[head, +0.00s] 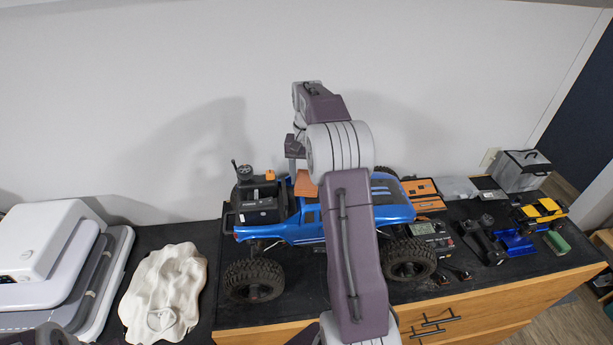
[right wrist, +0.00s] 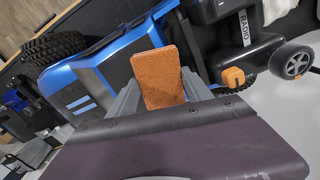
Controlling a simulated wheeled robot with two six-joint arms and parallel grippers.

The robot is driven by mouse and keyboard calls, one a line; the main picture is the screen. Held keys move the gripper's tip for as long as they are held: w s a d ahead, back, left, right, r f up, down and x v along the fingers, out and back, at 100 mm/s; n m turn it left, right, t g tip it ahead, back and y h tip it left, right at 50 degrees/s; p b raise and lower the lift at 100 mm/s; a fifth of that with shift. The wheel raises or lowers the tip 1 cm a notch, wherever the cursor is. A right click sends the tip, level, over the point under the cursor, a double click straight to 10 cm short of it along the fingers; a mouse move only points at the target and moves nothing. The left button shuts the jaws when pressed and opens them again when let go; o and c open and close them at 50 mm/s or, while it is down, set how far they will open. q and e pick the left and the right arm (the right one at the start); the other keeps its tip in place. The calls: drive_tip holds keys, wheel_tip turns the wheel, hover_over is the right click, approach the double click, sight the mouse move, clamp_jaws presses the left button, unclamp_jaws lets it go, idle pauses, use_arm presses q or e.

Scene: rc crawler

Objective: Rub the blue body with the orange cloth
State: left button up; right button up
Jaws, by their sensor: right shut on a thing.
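The blue body (head: 308,222) belongs to a crawler truck with big black tyres, standing on the dark bench top. In the right wrist view the blue body (right wrist: 84,88) lies behind and left of the cloth. The orange cloth (head: 305,184) looks like a small flat block over the cab area. In the right wrist view the orange cloth (right wrist: 158,78) sits between the fingers of my right gripper (right wrist: 160,92), which is shut on it. Whether the cloth touches the body cannot be told. My right arm hides the middle of the truck. My left gripper is not seen.
To the right are an orange-and-black case (head: 424,194), a charger (head: 432,236), a small yellow vehicle (head: 540,213) and a grey box (head: 521,170). A white wall stands behind.

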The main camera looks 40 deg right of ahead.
drive_tip(key=s+d, duration=0.1)
drive_tip(key=d+p, duration=0.1)
drive_tip(key=d, duration=0.1)
drive_tip(key=shift+s, duration=0.35)
drive_tip(key=shift+s+d, duration=0.1)
drive_tip(key=shift+d, duration=0.15)
drive_tip(key=shift+s+d+r+p, duration=0.1)
drive_tip(key=shift+s+d+p, duration=0.25)
drive_tip(key=shift+d, duration=0.25)
drive_tip(key=shift+s+d, duration=0.4)
drive_tip(key=shift+d, duration=0.4)
drive_tip(key=shift+s+d+f, duration=0.2)
drive_tip(key=shift+s+d, duration=0.05)
drive_tip(key=shift+d, duration=0.15)
drive_tip(key=shift+a, duration=0.1)
drive_tip(key=shift+w+a, duration=0.65)
drive_tip(key=shift+a, duration=0.55)
drive_tip(key=shift+w+a, duration=0.7)
drive_tip(key=shift+a, duration=0.5)
drive_tip(key=shift+w+a, duration=0.65)
drive_tip(key=shift+a, duration=0.55)
